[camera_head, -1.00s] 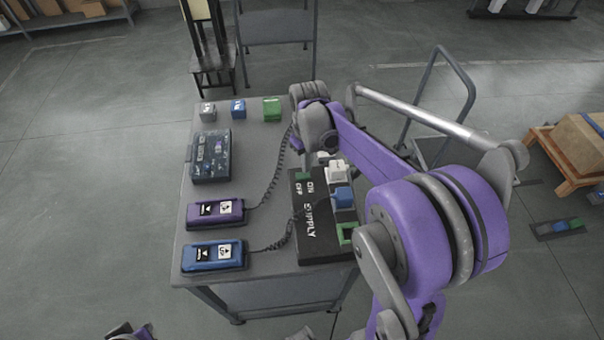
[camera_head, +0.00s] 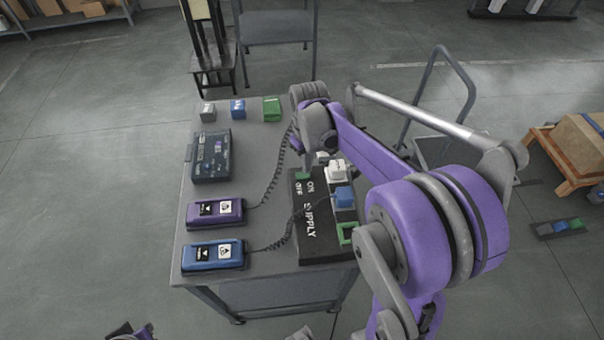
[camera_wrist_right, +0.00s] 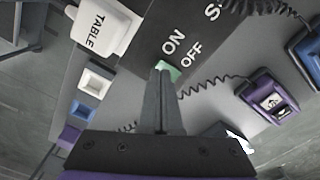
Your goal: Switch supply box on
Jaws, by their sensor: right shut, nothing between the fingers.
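The black supply box (camera_head: 312,240) lies on the right part of the grey table, with white SUPPLY, ON and OFF lettering. A small green switch (camera_head: 302,175) sits beside the ON and OFF labels. My right gripper (camera_head: 304,170) is over that end of the box, partly hidden by its own wrist. In the right wrist view, its shut, empty fingertips (camera_wrist_right: 163,68) are at the green switch (camera_wrist_right: 173,73) and cover part of it. I cannot tell whether they touch or which way the switch is set. A purple and dark part of my left gripper (camera_head: 130,331) shows at the bottom edge.
Purple (camera_head: 215,212) and blue (camera_head: 213,255) handheld devices with coiled cords and a dark case (camera_head: 211,157) lie on the left. Small blocks line the far edge.

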